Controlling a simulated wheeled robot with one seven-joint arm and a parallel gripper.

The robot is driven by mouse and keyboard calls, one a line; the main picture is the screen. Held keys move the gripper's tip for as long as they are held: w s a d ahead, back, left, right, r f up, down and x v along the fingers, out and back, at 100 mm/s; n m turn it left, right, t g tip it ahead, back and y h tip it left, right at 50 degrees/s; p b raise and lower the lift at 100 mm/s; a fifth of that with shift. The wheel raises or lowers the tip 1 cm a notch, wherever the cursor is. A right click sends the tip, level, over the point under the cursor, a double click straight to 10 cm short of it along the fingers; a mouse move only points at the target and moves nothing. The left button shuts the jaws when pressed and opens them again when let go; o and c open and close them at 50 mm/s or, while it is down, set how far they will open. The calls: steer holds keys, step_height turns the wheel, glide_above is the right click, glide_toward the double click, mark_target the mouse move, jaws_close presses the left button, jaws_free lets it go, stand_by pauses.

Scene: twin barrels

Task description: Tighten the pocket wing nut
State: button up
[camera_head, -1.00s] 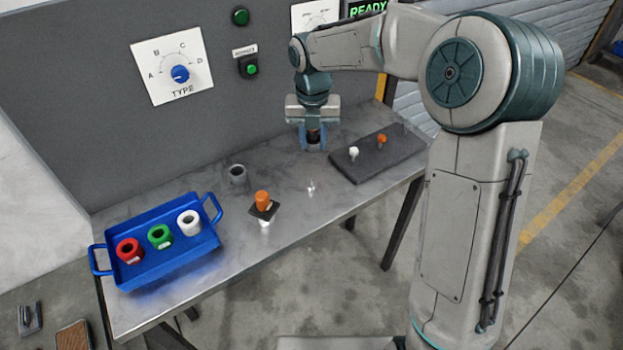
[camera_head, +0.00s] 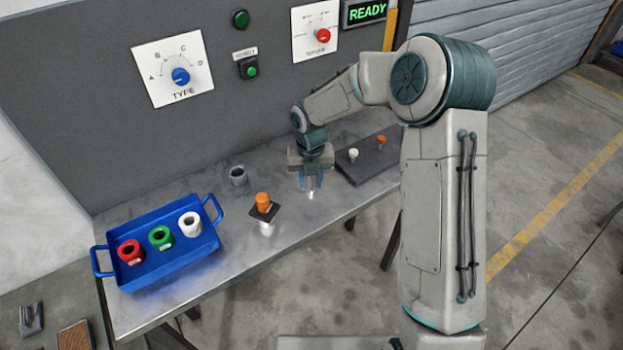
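A small pale metallic piece (camera_head: 310,194), perhaps the wing nut, is on the bench right of centre. My gripper (camera_head: 310,187) points down directly over it, with its fingertips on either side. The fingers look apart, so the gripper seems open. Whether they touch the piece cannot be told at this size, and the gripper partly hides it. No pocket can be made out around the piece.
An orange knob on a dark square plate (camera_head: 263,205) and a grey ring (camera_head: 238,175) stand left of my gripper. A dark block (camera_head: 362,168) with white and orange knobs lies right. A blue tray (camera_head: 150,275) holds red, green and white rings. The panel (camera_head: 100,110) rises behind.

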steer(key=shift+f, duration=0.2)
jaws_close()
